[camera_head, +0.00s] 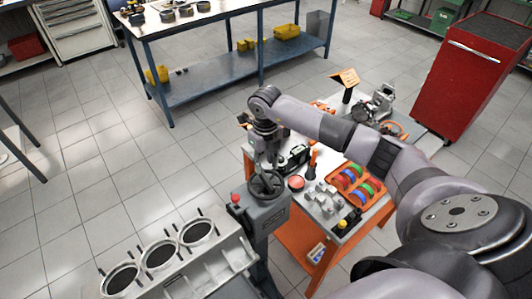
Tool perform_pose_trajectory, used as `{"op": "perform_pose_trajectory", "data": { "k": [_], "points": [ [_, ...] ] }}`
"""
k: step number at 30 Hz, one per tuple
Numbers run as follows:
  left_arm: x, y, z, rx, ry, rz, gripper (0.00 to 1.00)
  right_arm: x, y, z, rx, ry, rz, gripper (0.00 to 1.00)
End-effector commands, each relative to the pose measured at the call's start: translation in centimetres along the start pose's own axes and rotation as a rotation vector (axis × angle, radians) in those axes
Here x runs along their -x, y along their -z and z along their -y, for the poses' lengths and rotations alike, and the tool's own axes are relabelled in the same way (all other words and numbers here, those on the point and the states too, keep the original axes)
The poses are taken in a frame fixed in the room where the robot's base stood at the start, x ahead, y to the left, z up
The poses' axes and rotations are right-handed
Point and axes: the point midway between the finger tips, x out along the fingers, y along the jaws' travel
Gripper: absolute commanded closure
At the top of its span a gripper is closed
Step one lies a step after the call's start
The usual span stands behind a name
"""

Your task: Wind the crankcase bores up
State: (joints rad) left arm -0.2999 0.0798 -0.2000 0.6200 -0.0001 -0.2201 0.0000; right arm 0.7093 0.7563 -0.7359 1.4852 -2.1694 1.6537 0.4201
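The grey crankcase (214,264) is at the lower left, with three round dark bores (160,255) in its top face and studs standing around them. The bores face upward, towards the camera. A grey stand (267,219) is at its right end, with a dark handwheel (267,184) on top and a red knob (235,198) beside it. My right arm reaches in from the right. Its gripper (264,166) points down just above the handwheel's far rim. Whether it touches the wheel, or how far its fingers are apart, I cannot tell. My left gripper is out of view.
An orange cart (300,240) right of the stand carries small parts and an orange tray (357,187) of coloured rings, partly beneath my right arm. A red cabinet (464,75) stands at the right. A blue workbench (215,78) is at the back. Tiled floor at the left is clear.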

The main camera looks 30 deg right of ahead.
Motion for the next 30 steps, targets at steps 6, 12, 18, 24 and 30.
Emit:
{"op": "perform_pose_trajectory", "data": {
  "k": [6, 12, 18, 24, 30],
  "points": [
    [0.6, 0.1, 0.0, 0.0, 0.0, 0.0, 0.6, -0.3, 0.3, 0.1, -0.136, 0.001, -0.004, 0.67],
    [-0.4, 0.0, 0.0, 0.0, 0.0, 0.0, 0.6, -1.8, 0.3, 0.0, -0.137, 0.001, -0.004, 0.67],
    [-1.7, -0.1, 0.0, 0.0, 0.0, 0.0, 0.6, -3.8, 0.3, 0.0, -0.135, 0.0, -0.003, 0.67],
    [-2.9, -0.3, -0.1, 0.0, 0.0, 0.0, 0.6, -5.9, 0.3, 0.0, -0.135, 0.0, -0.004, 0.67],
    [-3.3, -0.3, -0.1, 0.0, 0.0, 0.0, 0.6, -6.6, 0.2, 0.1, -0.134, 0.001, -0.001, 0.71]
  ]
}}
